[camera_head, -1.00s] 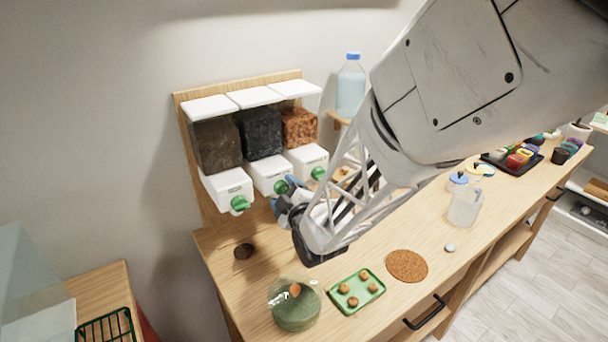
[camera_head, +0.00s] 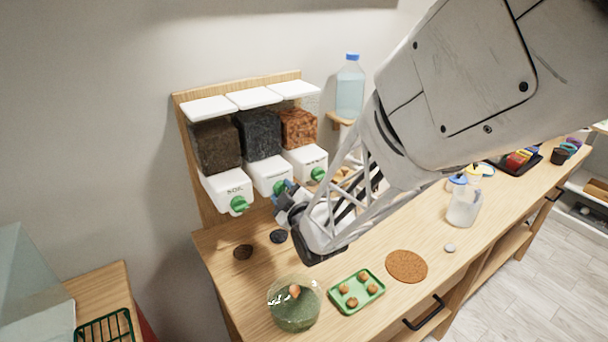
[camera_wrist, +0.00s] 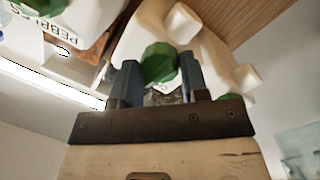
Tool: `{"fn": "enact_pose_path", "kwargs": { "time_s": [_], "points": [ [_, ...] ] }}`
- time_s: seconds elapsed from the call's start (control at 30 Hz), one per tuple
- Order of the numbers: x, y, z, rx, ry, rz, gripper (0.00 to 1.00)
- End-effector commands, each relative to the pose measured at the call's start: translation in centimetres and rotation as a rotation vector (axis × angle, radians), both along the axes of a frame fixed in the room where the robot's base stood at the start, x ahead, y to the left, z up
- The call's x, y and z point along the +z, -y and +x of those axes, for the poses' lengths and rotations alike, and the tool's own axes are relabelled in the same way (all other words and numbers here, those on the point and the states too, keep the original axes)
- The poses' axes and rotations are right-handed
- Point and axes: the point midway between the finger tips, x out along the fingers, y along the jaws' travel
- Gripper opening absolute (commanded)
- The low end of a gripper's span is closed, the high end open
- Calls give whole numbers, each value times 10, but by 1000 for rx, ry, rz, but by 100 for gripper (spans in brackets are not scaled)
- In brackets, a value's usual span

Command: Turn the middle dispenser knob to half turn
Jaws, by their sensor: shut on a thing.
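Three white dispensers hang in a row on a wooden board. The middle dispenser (camera_head: 268,174) holds black material and has a green knob on its front. My gripper (camera_head: 284,189) is at that knob, and its blue fingers largely hide it in the head view. In the wrist view the faceted green middle knob (camera_wrist: 158,63) sits between the two blue fingers, and my gripper (camera_wrist: 157,84) is shut on it. The knob's exact angle cannot be read. A small dark pile (camera_head: 278,236) lies on the counter below the middle dispenser.
The left SOIL dispenser (camera_head: 227,190) and the right dispenser (camera_head: 306,163) stand close on both sides. A brown pile (camera_head: 243,252), a glass terrarium (camera_head: 295,306), a green tray (camera_head: 356,291) and a cork mat (camera_head: 406,266) occupy the wooden counter (camera_head: 235,285).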

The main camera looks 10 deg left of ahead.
Motion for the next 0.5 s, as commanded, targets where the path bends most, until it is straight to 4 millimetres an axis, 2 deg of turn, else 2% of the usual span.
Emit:
{"fn": "enact_pose_path", "kwargs": {
  "time_s": [0.5],
  "points": [
    [1,0,-1,0,-330,328,17]
  ]
}}
